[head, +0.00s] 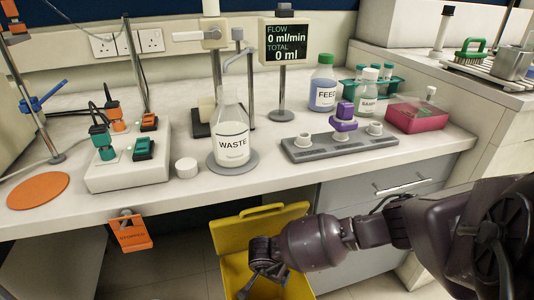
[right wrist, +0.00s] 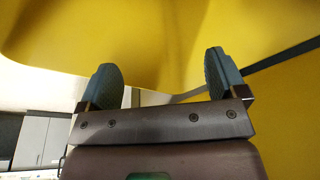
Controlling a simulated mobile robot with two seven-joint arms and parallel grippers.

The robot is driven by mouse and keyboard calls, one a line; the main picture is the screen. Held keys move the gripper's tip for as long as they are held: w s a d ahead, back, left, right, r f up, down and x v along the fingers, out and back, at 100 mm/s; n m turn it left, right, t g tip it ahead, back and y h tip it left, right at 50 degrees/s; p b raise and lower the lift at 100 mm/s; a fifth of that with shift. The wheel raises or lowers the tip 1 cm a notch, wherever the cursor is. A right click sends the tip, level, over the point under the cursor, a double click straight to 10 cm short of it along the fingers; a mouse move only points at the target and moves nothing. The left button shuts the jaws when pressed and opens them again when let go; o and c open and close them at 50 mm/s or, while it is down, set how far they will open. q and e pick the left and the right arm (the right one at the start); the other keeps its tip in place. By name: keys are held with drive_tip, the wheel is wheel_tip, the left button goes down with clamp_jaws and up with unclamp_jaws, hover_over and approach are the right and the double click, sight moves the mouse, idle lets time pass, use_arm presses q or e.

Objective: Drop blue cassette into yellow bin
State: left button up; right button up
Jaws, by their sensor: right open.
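The yellow bin (head: 232,232) stands on the floor below the bench front, with its lid raised at the back. My right arm reaches in from the right and covers part of the bin. My right gripper (head: 262,283) is over the bin's opening. In the right wrist view, its two fingers (right wrist: 160,70) are apart with nothing between them, and the yellow bin wall (right wrist: 150,30) fills most of the background. No blue cassette can be made out in either view; much of the bin's inside is hidden. My left gripper is not in view.
On the bench are the WASTE bottle (head: 231,135), a grey tray (head: 325,152) with a purple piece (head: 343,122), the FEED bottle (head: 322,88) and a pink-filled box (head: 415,117). Grey drawers (head: 370,205) are behind my arm.

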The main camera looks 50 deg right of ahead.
use_arm(q)
drive_tip(key=p, duration=0.1)
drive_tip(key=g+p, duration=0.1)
drive_tip(key=p, duration=0.1)
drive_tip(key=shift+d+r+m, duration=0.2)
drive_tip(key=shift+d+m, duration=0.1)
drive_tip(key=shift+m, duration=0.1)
use_arm(e)
drive_tip(key=v, duration=0.9)
drive_tip(key=shift+r, duration=0.2)
